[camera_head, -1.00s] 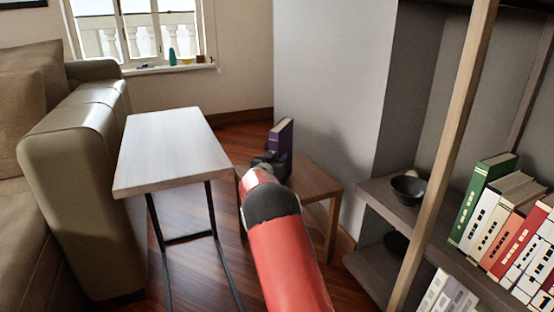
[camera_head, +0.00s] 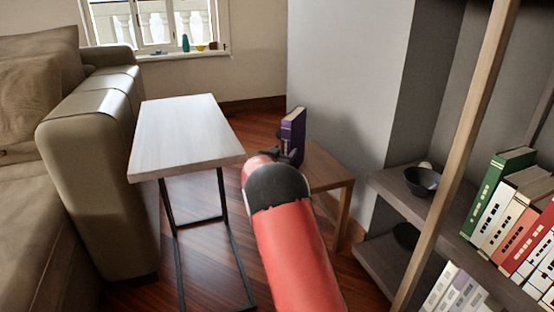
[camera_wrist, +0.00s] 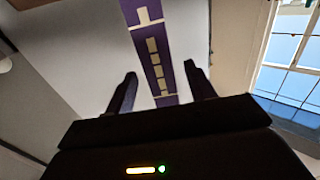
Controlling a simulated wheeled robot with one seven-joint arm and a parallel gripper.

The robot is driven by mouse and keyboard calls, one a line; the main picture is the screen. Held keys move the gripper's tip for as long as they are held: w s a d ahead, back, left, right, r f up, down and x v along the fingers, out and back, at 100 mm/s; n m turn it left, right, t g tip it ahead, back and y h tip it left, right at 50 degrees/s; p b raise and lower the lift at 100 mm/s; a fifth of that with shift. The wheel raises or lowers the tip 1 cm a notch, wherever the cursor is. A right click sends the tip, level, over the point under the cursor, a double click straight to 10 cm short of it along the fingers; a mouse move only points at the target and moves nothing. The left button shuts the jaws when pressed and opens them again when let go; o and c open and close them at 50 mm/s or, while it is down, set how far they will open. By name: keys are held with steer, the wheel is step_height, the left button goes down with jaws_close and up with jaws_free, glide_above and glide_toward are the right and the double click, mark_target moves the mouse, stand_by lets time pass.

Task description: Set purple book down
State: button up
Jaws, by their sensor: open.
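The purple book (camera_head: 293,133) stands upright on the small brown wooden table (camera_head: 328,170), near the grey wall. Its purple spine with pale bands also shows in the wrist view (camera_wrist: 157,48). My gripper (camera_wrist: 160,85) is open, with its two dark fingers apart and the book's spine seen between and beyond them. In the head view my gripper (camera_head: 272,153) is at the near left side of the book, partly hidden by my red arm. I cannot tell whether a finger touches the book.
A pale-topped side table (camera_head: 185,132) with dark metal legs stands left of my arm, close to it. A sofa (camera_head: 90,130) is further left. At right, a shelf unit (camera_head: 402,195) holds a dark bowl (camera_head: 422,181) and several books (camera_head: 500,200).

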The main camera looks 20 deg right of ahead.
steer(key=v, duration=0.6)
steer(key=shift+s+a, duration=0.2)
